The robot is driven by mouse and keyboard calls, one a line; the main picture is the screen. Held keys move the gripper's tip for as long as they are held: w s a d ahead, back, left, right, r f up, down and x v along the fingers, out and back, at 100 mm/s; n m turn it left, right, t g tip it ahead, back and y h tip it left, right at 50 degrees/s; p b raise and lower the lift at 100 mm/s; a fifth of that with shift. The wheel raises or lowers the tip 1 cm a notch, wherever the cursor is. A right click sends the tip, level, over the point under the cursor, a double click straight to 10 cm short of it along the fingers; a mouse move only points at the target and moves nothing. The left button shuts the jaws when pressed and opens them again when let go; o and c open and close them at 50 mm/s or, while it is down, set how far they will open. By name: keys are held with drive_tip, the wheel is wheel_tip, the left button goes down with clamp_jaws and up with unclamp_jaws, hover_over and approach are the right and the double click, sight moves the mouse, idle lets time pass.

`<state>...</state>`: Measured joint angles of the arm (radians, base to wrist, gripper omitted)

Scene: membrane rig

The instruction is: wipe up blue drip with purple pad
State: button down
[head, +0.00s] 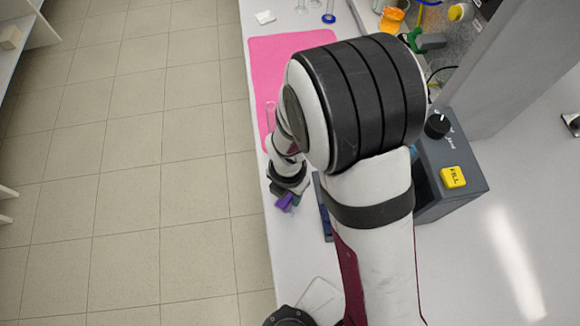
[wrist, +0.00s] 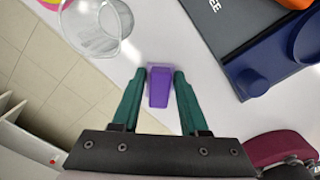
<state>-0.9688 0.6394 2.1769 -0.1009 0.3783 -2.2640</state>
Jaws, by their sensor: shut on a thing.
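The purple pad (wrist: 159,90) is between the two green fingers of my gripper (wrist: 160,78) in the wrist view, over the white bench. The fingers are closed on its sides. In the head view the pad (head: 284,201) shows as a small purple patch at my gripper (head: 287,204), near the bench's left edge. I cannot tell whether the pad touches the bench. I cannot make out a blue drip in either view; my arm covers much of the bench in the head view.
A clear cup (wrist: 92,32) stands left of the fingers in the wrist view, near the bench edge. A dark blue flat piece (wrist: 280,58) lies to the right. In the head view are a pink mat (head: 262,62) and a grey box with a yellow button (head: 453,177).

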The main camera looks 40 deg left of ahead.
sight(291, 214)
drive_tip(key=shift+s+d, duration=1.3)
drive_tip(key=shift+s, duration=0.05)
drive_tip(key=w+a, duration=0.2)
drive_tip(key=w, duration=0.1)
drive_tip(key=shift+a, duration=0.4)
drive_tip(key=shift+r, duration=4.1)
drive_tip(key=w+d+r+m, duration=1)
drive_tip(key=w+r+m, duration=0.25)
drive_tip(key=m, duration=1.15)
drive_tip(key=w+d+r+m, duration=0.1)
drive_tip(key=d+r+m, duration=0.1)
drive_tip(key=d+m, duration=0.2)
drive_tip(key=w+d+r+m, duration=0.1)
drive_tip(key=d+r+m, duration=0.2)
drive_tip(key=d, duration=0.4)
drive_tip(key=w+d+r+m, duration=0.1)
drive_tip(key=d+r+m, duration=0.2)
drive_tip(key=d+m, duration=0.2)
drive_tip(key=shift+w+d, duration=0.2)
drive_tip(key=shift+d, duration=0.15)
drive_tip(key=shift+f, duration=0.1)
